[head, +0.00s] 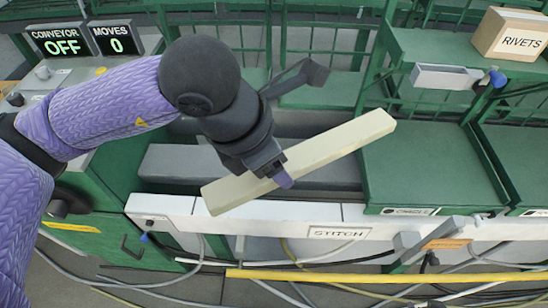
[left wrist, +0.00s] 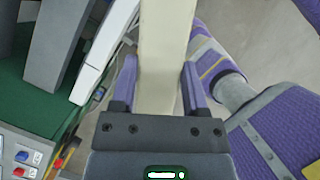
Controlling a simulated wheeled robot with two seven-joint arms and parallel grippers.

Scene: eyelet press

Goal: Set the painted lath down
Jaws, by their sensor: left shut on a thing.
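The painted lath (head: 345,143) is a long, pale cream bar. In the head view it slants from lower left to upper right above the grey bed and white front rail. My left gripper (head: 277,174) is shut on it near its middle. In the left wrist view the lath (left wrist: 164,40) runs straight up between the two purple fingers of the gripper (left wrist: 161,88). The lath hides part of the bed behind it; whether it touches anything below is hard to tell. My right gripper is not in view.
A white rail labelled STITCH (head: 337,233) runs along the front. An empty green tray (head: 425,165) lies to the right. A RIVETS box (head: 512,35) stands on the upper right shelf. The conveyor display (head: 60,42) reads OFF, and the moves display (head: 115,40) reads 0. Cables hang below the rail.

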